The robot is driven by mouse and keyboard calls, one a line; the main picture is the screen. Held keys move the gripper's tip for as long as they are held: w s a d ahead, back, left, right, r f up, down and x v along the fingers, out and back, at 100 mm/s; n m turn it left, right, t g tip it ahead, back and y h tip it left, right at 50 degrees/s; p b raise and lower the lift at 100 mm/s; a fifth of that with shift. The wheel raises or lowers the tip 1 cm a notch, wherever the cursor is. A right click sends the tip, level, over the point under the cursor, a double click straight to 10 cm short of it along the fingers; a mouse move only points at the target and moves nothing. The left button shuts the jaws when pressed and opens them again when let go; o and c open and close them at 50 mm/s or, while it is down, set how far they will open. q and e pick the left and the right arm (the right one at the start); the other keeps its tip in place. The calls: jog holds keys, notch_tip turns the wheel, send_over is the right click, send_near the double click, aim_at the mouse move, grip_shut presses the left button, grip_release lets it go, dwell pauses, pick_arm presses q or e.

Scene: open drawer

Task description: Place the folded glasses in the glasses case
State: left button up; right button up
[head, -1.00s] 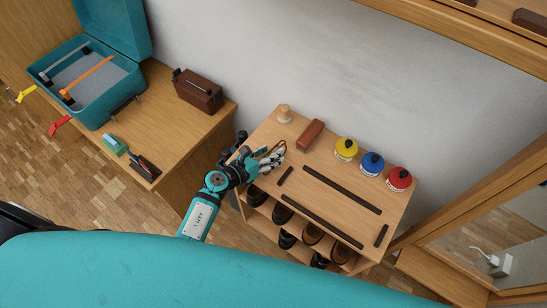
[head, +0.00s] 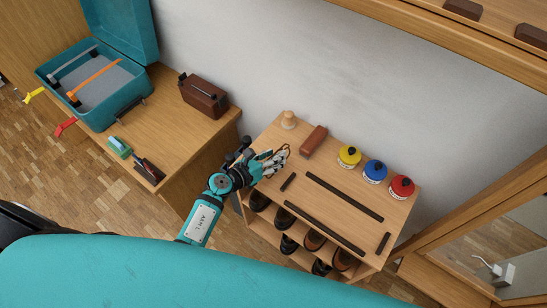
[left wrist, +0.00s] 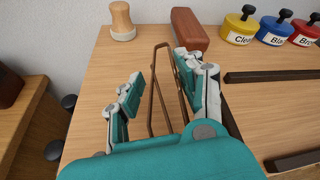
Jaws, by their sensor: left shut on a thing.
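Thin brown wire-like frames, apparently the folded glasses (left wrist: 158,75), stand between the fingers of my left gripper (left wrist: 160,92) in the left wrist view. My left gripper (head: 273,163) is shut on them, above the left end of the wooden rack top. In the head view the glasses are small and mostly hidden by the fingers. I cannot tell for sure which thing is the glasses case; a brown oblong block (head: 313,139) lies just beyond the gripper and also shows in the left wrist view (left wrist: 189,30). My right gripper is not in view.
The rack top (head: 335,168) also carries a wooden knob (head: 288,120), yellow (head: 349,156), blue (head: 374,171) and red (head: 401,187) tins, and dark strips. Shoes stand below. The left bench holds a brown box (head: 203,96) and an open teal case (head: 118,104).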

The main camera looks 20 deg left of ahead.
pick_arm(q)
notch_tip(320, 180, up, 3)
jog(key=shift+f+p, duration=0.1)
jog(key=shift+p, duration=0.45)
jog(key=s+r+b, duration=0.1)
jog(key=s, duration=1.5)
jog(key=w+a+r+m+g+h, duration=0.2)
jog(key=r, duration=1.1)
jog(key=w+a+r+m+g+h+p, duration=0.1)
jog(key=w+a+r+m+g+h, duration=0.1)
jog(key=r, duration=1.1)
jog(key=shift+w+a+m+h+p, duration=0.35)
jog(key=shift+w+m, duration=0.25)
jog(key=shift+m, duration=0.2)
jog(key=shift+d, duration=0.1)
